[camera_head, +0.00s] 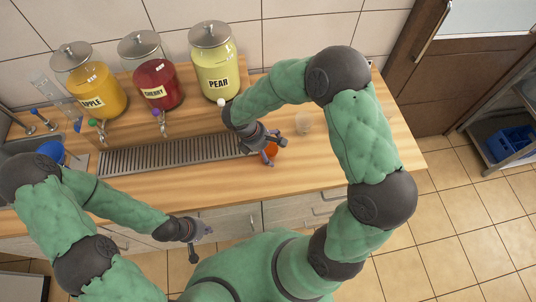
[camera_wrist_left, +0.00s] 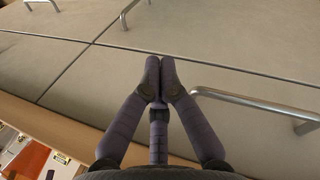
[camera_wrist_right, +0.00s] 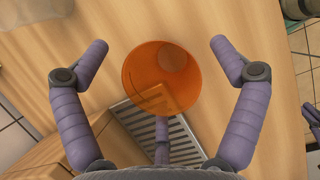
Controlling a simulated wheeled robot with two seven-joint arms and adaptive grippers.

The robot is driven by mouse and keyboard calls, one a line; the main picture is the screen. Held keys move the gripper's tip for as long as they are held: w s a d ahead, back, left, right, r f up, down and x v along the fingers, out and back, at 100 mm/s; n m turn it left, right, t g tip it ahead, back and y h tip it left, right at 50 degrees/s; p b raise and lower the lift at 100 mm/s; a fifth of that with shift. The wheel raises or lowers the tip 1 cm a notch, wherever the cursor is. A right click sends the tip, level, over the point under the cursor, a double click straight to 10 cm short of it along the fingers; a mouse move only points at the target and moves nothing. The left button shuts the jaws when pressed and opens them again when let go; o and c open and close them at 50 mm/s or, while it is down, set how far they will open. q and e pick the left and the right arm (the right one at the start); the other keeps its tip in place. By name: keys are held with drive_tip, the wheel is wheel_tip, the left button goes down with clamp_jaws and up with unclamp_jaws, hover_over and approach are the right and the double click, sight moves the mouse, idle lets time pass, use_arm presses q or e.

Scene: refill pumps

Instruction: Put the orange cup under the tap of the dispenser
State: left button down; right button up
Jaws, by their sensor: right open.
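The orange cup (camera_head: 272,148) stands on the wooden counter, just right of the drip grate, partly hidden by my right gripper (camera_head: 273,147). In the right wrist view the orange cup (camera_wrist_right: 160,78) lies between the spread fingers of my right gripper (camera_wrist_right: 157,58), with a gap on both sides. Three jar dispensers stand behind the grate: apple (camera_head: 96,92), cherry (camera_head: 157,85) and pear (camera_head: 217,72). Their taps have a green, a purple and a white knob. My left gripper (camera_head: 204,231) is shut and empty in front of the cabinet fronts; its fingertips meet in the left wrist view (camera_wrist_left: 160,62).
The metal drip grate (camera_head: 170,155) runs along the counter below the taps. A clear glass (camera_head: 304,122) stands right of my right gripper. A blue cup (camera_head: 50,150) is at the left by the sink. The front strip of the counter (camera_head: 160,190) is bare.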

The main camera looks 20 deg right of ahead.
drive_tip(key=c, duration=0.9)
drive_tip(key=shift+r, duration=0.85)
drive_tip(key=s+r, duration=0.1)
drive_tip(key=r, duration=0.1)
drive_tip(key=s+a+r+p, duration=0.1)
drive_tip(key=s+r, duration=0.2)
drive_tip(key=r, duration=0.2)
drive_tip(key=shift+s+a+r, duration=0.1)
drive_tip(key=shift+s+a, duration=0.05)
drive_tip(key=shift+a, duration=0.2)
drive_tip(key=s+a+r, duration=0.1)
drive_tip(key=s, duration=0.2)
drive_tip(key=s+a+r, duration=0.1)
drive_tip(key=s, duration=0.2)
drive_tip(key=s+a+r+p, duration=0.1)
drive_tip(key=s+r, duration=0.1)
drive_tip(key=s, duration=0.1)
